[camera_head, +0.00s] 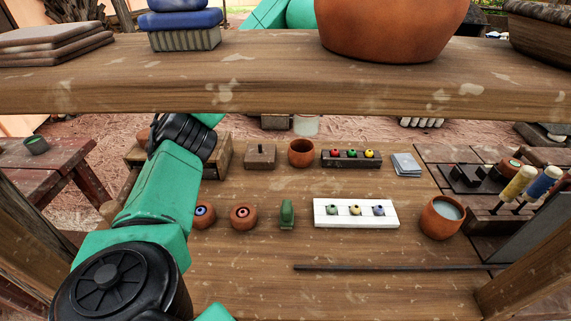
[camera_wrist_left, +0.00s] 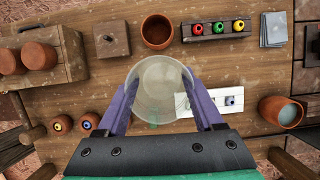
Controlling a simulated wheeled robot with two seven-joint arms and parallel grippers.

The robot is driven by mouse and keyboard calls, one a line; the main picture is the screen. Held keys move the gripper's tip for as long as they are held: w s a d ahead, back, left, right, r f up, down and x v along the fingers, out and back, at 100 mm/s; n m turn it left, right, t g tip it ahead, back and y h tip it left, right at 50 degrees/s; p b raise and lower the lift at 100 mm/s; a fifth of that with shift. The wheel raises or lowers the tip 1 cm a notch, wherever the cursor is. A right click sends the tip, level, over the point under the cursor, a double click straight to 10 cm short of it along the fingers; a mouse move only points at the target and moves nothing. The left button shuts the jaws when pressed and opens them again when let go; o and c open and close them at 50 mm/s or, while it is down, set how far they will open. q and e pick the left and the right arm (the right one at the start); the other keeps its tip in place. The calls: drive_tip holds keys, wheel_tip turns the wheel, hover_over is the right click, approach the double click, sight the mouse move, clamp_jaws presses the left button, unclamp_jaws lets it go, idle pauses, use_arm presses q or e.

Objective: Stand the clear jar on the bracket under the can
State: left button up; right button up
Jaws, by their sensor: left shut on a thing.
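The clear jar (camera_wrist_left: 162,88) is between the two purple fingers of my left gripper (camera_wrist_left: 160,84) in the left wrist view, and the fingers are shut on its sides. Through it the wooden table and something green show faintly. In the head view the jar's lower part (camera_head: 306,125) shows just below the shelf beam, and the beam hides the left gripper. The table lies below the jar in the wrist view. I cannot make out the can or the bracket in either view. My right gripper is in neither view.
A thick wooden shelf (camera_head: 270,92) crosses the head view, bearing a large clay pot (camera_head: 390,28) and blue folded cloths (camera_head: 182,18). The table below holds a clay cup (camera_head: 301,153), a dark rack (camera_head: 350,159), a white tray (camera_head: 388,220) and a clay jug (camera_head: 437,222).

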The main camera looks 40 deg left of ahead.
use_arm(q)
drive_tip(key=shift+a+f, duration=0.15)
drive_tip(key=f+b, duration=0.2)
drive_tip(key=f, duration=0.4)
drive_tip(key=f+b, duration=0.1)
drive_tip(key=f, duration=0.5)
drive_tip(key=f+b, duration=0.2)
drive_tip(key=f, duration=0.4)
drive_tip(key=shift+s+f+b, duration=0.2)
drive_tip(key=shift+s+b, duration=0.05)
drive_tip(key=shift+b, duration=0.1)
drive_tip(key=shift+f, duration=0.4)
drive_tip(key=o, duration=1.4)
drive_tip(key=shift+f, duration=0.15)
